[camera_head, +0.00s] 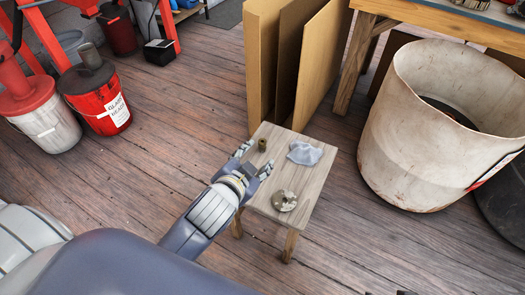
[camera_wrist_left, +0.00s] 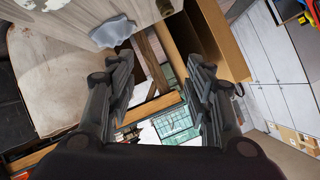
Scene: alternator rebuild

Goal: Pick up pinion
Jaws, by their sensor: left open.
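The pinion (camera_head: 262,145) is a small brass-brown cylinder standing near the far left part of a small wooden stool (camera_head: 311,185). My left gripper (camera_head: 257,156) is open over the stool's left edge, its two fingers spread on the near side of the pinion, with nothing held. In the left wrist view its open fingers (camera_wrist_left: 160,75) show with empty space between them. A small brownish thing at the top edge there may be the pinion, but it is cut off. Small dark tips at the head view's bottom edge may be my right gripper; they are mostly out of frame.
A grey cloth-like piece (camera_head: 305,154) and a round metal disc (camera_head: 284,201) share the stool top. Cardboard panels (camera_head: 290,60) stand behind it. A large whitish drum (camera_head: 430,130) stands to the right. Open floor lies left of the stool, before red and white buckets (camera_head: 98,95).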

